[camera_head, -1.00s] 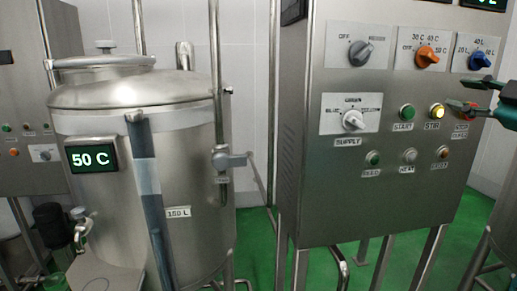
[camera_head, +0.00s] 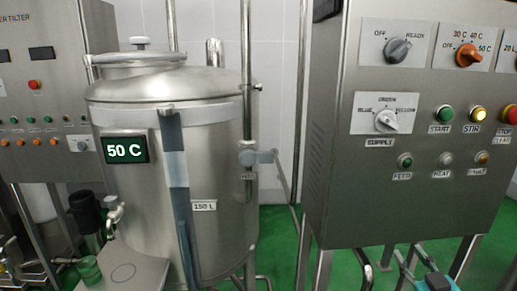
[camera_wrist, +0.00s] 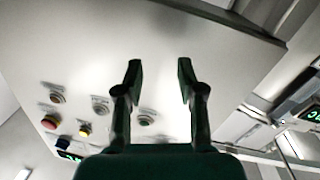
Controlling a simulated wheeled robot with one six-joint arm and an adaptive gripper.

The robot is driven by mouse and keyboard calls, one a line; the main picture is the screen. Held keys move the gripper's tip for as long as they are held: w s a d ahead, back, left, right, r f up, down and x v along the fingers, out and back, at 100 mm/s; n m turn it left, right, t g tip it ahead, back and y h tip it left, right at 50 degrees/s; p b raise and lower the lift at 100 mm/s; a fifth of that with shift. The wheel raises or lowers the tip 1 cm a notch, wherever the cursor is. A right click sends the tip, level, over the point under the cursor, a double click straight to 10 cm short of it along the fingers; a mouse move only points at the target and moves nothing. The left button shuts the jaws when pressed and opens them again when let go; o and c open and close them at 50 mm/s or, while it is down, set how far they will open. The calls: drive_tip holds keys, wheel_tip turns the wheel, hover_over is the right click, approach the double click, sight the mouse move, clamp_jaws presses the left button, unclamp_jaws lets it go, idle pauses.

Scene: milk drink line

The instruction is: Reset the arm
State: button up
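In the wrist view my gripper (camera_wrist: 160,70) is open, its two dark fingers apart with nothing between them. Behind the fingers is the grey face of a control cabinet (camera_wrist: 150,35) with several buttons, seen at a tilt. In the head view part of my arm shows at the lower right, below the control cabinet (camera_head: 335,200). It is cut by the bottom edge, and I cannot make out the finger opening there. The gripper looks clear of the cabinet.
A steel tank (camera_head: 210,235) with a green 50 C display (camera_head: 126,149) stands left of the cabinet. The yellow STIR button (camera_head: 478,115) is lit. A dark cup-like vessel (camera_head: 84,212) stands at the lower left. Green floor (camera_head: 277,225) shows between tank and cabinet.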

drive_tip(key=s+a+f+m+g+h, duration=0.1)
drive_tip(key=s+a+f+m, duration=0.1)
drive_tip(key=s+a+f, duration=0.6)
drive_tip(key=s+a+f+m+g, duration=0.1)
drive_tip(key=s+a+f, duration=0.2)
drive_tip(key=s+f, duration=0.75)
drive_tip(key=s+a+y, duration=0.1)
drive_tip(key=s+a, duration=0.2)
drive_tip(key=s, duration=0.9)
drive_tip(key=s+a+f+g+y, duration=0.1)
drive_tip(key=s+a, duration=0.3)
drive_tip(key=s, duration=0.9)
drive_tip(key=shift+f, duration=0.2)
drive_tip(key=shift+a, duration=0.1)
